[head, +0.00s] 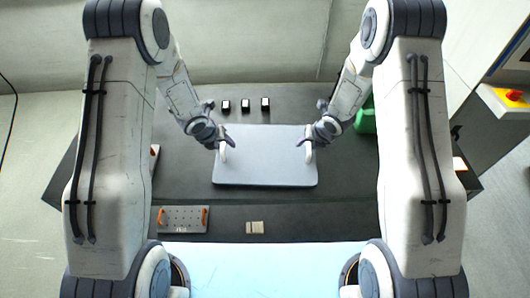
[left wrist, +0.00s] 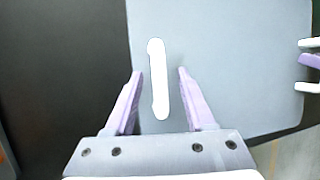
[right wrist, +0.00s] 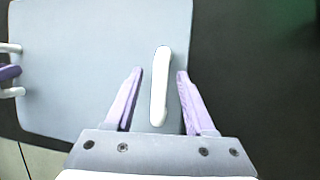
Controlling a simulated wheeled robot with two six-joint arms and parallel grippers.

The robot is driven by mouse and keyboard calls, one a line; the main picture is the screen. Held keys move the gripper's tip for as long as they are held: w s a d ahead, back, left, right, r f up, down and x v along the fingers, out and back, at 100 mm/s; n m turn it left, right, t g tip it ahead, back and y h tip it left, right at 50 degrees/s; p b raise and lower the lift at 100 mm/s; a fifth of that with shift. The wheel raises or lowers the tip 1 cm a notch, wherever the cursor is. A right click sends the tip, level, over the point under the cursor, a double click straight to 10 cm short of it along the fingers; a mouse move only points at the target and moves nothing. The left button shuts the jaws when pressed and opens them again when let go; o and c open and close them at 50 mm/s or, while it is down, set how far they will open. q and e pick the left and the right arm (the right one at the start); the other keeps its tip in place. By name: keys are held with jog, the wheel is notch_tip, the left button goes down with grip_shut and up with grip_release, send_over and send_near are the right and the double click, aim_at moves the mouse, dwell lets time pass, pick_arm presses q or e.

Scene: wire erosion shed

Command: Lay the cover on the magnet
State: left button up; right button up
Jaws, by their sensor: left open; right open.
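The cover is a flat grey-blue plate (head: 265,170) with rounded corners, lying level in the middle of the dark worktop. It has a white bar handle near each side, the left one (left wrist: 158,80) and the right one (right wrist: 160,85). My left gripper (head: 221,146) is open at the left handle, with a finger on either side and gaps between. My right gripper (head: 309,144) is open at the right handle in the same way. I cannot make out a magnet for certain; what lies beneath the plate is hidden.
Three small black blocks (head: 245,105) stand behind the cover. A metal plate with orange handles (head: 183,219) and a small beige block (head: 255,227) lie in front. A green object (head: 366,118) is at the back right, partly behind my right arm.

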pick_arm(q)
jog(key=shift+c, duration=0.3)
pick_arm(e)
jog(key=shift+c, duration=0.3)
pick_arm(q)
grip_shut()
pick_arm(e)
grip_shut()
pick_arm(q)
jog(key=shift+w+r, duration=0.1)
jog(key=shift+r, duration=0.05)
pick_arm(e)
jog(key=shift+w+r, duration=0.1)
dwell(0.3)
